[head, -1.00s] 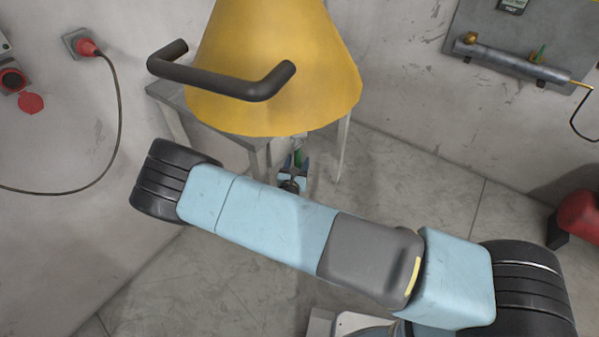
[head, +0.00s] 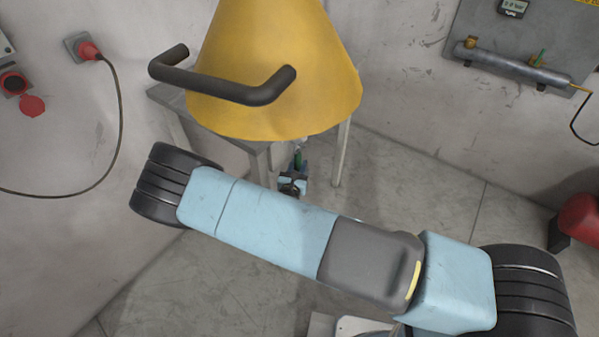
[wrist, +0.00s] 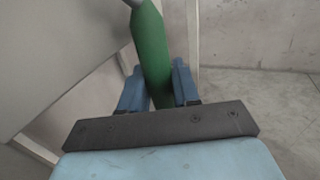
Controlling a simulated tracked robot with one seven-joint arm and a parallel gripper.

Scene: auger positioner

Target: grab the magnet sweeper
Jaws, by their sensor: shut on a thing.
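The magnet sweeper shows as a green handle (wrist: 152,52) in the wrist view, running up between the two blue fingers. A grey part joins its top at the picture's upper edge. My gripper (wrist: 158,88) is shut on this green handle, with one finger on each side. In the head view the green handle (head: 298,160) is a small patch below the yellow cone's rim, and my gripper (head: 294,178) is just under it, partly hidden by my arm. The rest of the sweeper is hidden.
A large yellow cone (head: 280,75) with a dark bar handle (head: 222,84) stands over a grey table (head: 175,98), close above my gripper. A table leg (head: 342,152) stands just right of it. Open floor (head: 410,195) lies to the right. A red object (head: 582,222) is at the right edge.

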